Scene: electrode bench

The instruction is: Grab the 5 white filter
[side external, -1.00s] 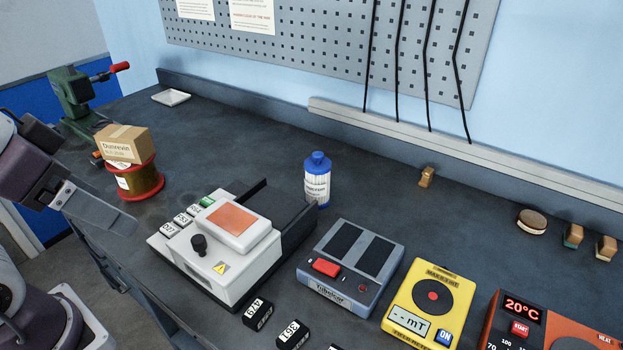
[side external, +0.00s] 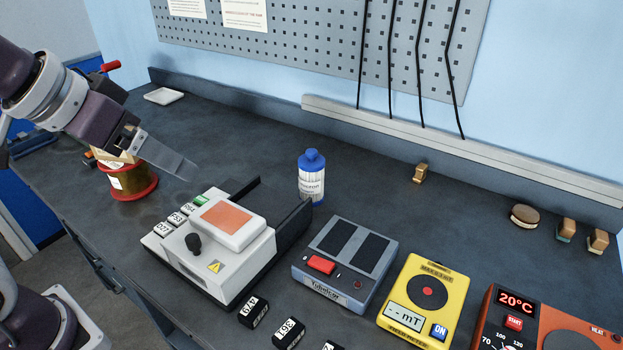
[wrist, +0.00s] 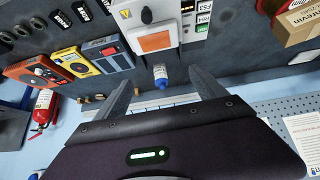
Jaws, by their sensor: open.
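No thing in view is plainly marked as a white filter 5. White number-labelled blocks (side external: 177,219) sit in a row along the left of a white machine (side external: 250,267) with an orange panel. They also show near the top of the wrist view (wrist: 204,18); their digits are hard to read. Black blocks with white number labels (side external: 254,312) lie at the front of the bench. My gripper (side external: 190,172) is above the bench, up and left of the white machine, apart from it. In the wrist view my gripper (wrist: 163,92) has its fingers spread with nothing held.
A blue-capped bottle (side external: 311,180) stands behind the machine. A cardboard box (wrist: 298,22) and red spool (side external: 133,182) are at left, near my arm. A grey-blue device (side external: 345,262), yellow meter (side external: 428,300) and orange heater (side external: 500,328) stand right.

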